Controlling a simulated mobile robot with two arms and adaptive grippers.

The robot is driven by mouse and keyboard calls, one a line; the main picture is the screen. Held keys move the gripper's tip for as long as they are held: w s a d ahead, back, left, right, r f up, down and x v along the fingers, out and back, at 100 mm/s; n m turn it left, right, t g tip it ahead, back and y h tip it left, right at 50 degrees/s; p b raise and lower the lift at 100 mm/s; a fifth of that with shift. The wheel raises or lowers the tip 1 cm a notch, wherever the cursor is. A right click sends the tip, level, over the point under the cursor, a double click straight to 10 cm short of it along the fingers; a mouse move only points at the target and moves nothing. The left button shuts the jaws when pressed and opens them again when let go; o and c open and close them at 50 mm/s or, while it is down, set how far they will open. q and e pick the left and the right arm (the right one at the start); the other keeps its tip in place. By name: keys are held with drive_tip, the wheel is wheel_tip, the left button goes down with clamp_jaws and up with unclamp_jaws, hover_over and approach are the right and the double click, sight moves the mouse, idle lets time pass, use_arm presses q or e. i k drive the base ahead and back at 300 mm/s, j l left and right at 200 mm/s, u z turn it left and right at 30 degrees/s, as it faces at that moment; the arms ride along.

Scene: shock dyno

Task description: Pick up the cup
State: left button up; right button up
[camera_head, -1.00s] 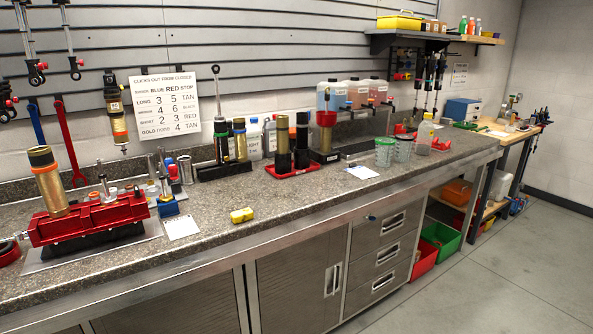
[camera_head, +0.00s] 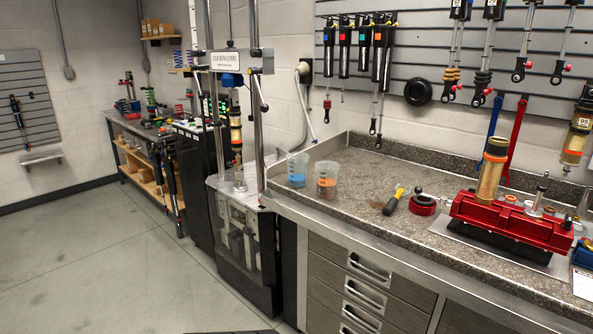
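Two clear cups stand upright on the left end of the speckled grey counter (camera_head: 365,165) in the head view. One cup (camera_head: 297,169) holds something blue, and the other cup (camera_head: 326,180) holds something orange-brown. The blue one is a little farther left, near the counter's left edge. I cannot tell from this view which cup the task means. Neither of my grippers is in view.
A yellow-and-black handled tool (camera_head: 393,201) and a red ring (camera_head: 423,205) lie right of the cups. A red vise (camera_head: 510,222) holds a gold cylinder. A tall test machine (camera_head: 240,225) stands left of the counter. The floor (camera_head: 130,270) at left is clear.

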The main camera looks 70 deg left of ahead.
sight(296, 162)
drive_tip(key=u, duration=2.3)
